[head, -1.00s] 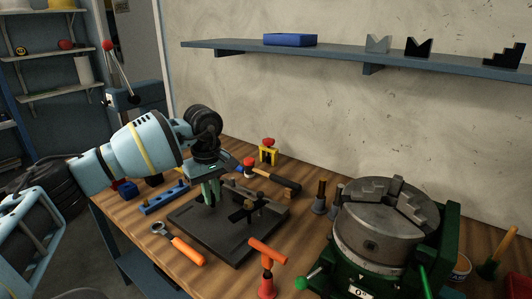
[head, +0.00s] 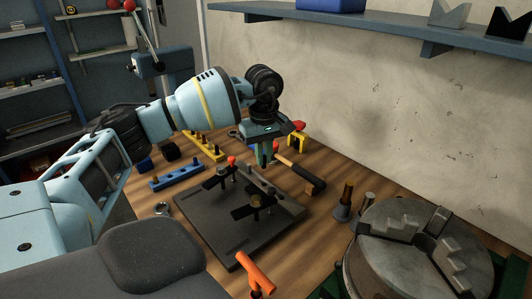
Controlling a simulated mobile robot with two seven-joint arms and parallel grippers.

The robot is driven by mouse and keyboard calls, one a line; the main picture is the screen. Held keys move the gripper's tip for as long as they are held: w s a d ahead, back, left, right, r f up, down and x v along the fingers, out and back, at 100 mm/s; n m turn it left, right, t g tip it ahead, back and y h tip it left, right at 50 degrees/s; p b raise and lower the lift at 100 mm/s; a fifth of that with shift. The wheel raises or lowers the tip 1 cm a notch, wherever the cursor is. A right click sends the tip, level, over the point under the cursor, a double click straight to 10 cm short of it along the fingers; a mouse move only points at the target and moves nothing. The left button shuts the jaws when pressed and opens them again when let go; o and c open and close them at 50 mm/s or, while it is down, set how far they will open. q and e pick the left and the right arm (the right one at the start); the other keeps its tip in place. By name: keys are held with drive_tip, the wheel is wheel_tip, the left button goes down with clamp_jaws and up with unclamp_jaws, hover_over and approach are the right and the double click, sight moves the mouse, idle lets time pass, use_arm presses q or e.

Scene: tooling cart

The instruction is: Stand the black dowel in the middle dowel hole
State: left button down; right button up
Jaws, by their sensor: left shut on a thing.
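My left gripper (head: 269,155) points down behind the far right edge of the dark fixture plate (head: 228,238), near the hammer's wooden handle. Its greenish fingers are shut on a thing. This is probably the black dowel, but the fingers hide it and I cannot make it out. The plate carries two black clamps, one near its far side (head: 216,180) and one nearer its middle (head: 254,207), and a grey bar (head: 259,180). I cannot make out the dowel holes. My right gripper is not in view.
A blue block with pegs (head: 176,178) and a yellow one (head: 208,147) lie left of the gripper. A black-headed hammer (head: 309,179), a yellow stand (head: 298,139), a grey holder (head: 343,212) and a large chuck (head: 385,265) are to the right. An orange-handled tool (head: 256,268) is in front.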

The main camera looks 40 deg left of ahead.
sight(264, 168)
use_arm(q)
drive_tip(key=shift+f+b, duration=0.35)
drive_tip(key=shift+f, duration=0.55)
drive_tip(key=shift+f+b, duration=0.7)
drive_tip(key=shift+f, duration=0.55)
drive_tip(key=shift+w+f, duration=0.1)
drive_tip(key=shift+f, duration=0.1)
drive_tip(key=shift+f, duration=0.1)
drive_tip(key=shift+f, duration=0.9)
idle(2.1)
drive_tip(key=c, duration=1.4)
unclamp_jaws()
